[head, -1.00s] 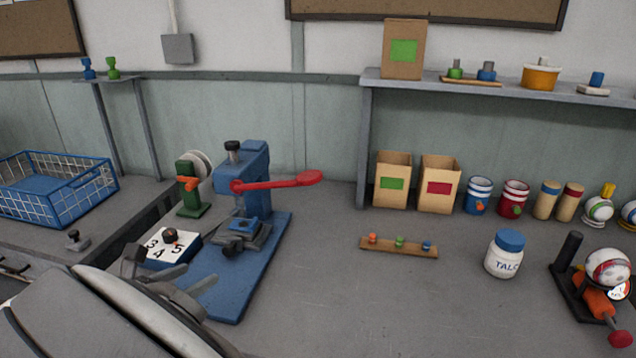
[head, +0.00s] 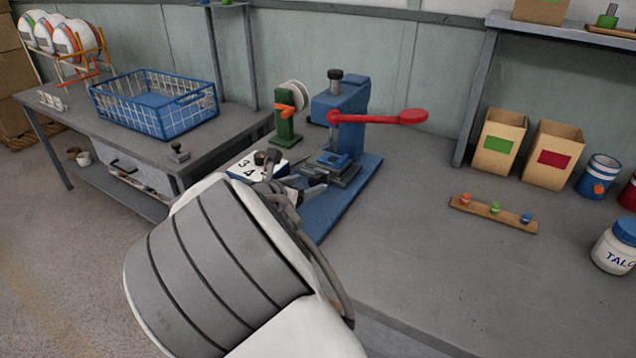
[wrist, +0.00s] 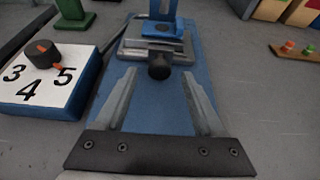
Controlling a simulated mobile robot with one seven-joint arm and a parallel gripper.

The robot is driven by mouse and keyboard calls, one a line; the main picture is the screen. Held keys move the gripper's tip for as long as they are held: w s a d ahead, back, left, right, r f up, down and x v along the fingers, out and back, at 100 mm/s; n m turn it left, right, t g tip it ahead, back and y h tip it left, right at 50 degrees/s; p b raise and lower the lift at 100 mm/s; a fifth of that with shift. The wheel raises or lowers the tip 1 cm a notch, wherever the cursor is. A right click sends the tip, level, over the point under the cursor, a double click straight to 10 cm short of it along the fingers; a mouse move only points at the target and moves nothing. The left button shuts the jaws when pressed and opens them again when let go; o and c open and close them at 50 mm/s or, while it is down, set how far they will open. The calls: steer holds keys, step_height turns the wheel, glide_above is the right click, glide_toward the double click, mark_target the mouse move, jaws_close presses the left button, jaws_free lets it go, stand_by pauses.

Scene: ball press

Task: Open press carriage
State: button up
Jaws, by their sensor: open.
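The blue press (head: 341,105) stands on its blue base plate on the bench, with its red lever (head: 385,117) pointing right. The press carriage (head: 338,166) is a grey slide with a blue block, low at the front of the press. In the wrist view the carriage (wrist: 163,31) is at the top, with a dark round knob (wrist: 160,67) on its near side. My gripper (wrist: 160,82) is open and empty over the base plate, its two fingers pointing toward the knob, which lies just past and between the tips. In the head view my arm partly hides the gripper.
A white dial box with numbers (wrist: 44,82) sits close left of the gripper. A green stand with a roll (head: 285,126) is behind it. A strip with coloured pegs (head: 494,212) lies right.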

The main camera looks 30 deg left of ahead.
steer(key=shift+x, duration=1.45)
steer(key=shift+c, duration=0.2)
jaws_close()
steer(key=shift+s, duration=0.15)
